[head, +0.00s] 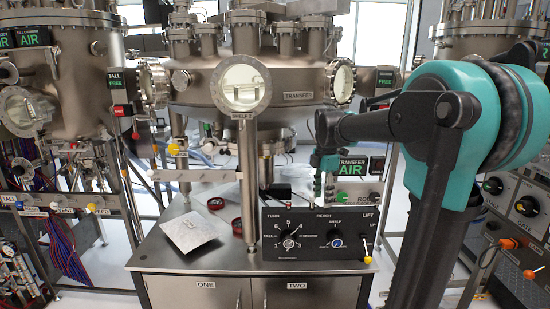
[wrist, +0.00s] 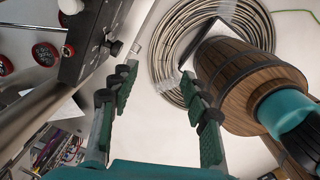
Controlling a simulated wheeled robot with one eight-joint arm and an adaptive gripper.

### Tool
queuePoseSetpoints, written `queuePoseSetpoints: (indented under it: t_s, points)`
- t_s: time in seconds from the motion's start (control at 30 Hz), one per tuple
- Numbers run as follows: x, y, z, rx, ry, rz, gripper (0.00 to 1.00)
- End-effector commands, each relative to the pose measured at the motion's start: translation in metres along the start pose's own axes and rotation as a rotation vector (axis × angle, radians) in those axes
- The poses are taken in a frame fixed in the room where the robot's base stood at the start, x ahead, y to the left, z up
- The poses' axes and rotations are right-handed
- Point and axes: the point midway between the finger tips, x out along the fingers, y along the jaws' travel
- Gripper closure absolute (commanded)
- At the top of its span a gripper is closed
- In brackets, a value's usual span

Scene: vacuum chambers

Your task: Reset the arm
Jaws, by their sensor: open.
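My gripper (head: 324,182) hangs in front of the bench's right side in the head view, close to the black control box (head: 300,248). Its two green-padded fingers are spread in the wrist view (wrist: 163,85), with nothing between them. My teal and black arm reaches in from the right, its elbow raised. The box also shows at the upper left of the wrist view (wrist: 90,45). I cannot tell the exact gap between gripper and box.
The steel bench (head: 155,250) carries a pale flat plate (head: 189,232) and red rings (head: 216,203). The transfer chamber (head: 293,82) stands behind. In the wrist view, a hose coil (wrist: 172,45) lies on the floor near a wooden barrel (wrist: 250,80). Other equipment stands left and right.

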Motion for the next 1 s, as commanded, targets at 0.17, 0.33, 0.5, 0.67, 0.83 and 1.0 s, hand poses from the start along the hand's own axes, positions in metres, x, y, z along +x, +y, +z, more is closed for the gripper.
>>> queuePoseSetpoints:
  t_s: [0.17,0.33,0.5,0.67,0.83,1.0]
  points:
    - [0.017,-0.016,-0.001,0.153,-0.005,0.026,0.53]
    - [0.039,-0.036,-0.003,0.364,-0.006,0.065,0.53]
    - [0.074,-0.071,-0.007,0.687,0.007,0.124,0.53]
    - [0.116,-0.116,-0.014,1.078,0.047,0.197,0.53]
    - [0.156,-0.163,-0.024,1.473,0.118,0.265,0.53]
    - [0.183,-0.198,-0.032,1.757,0.189,0.306,0.53]
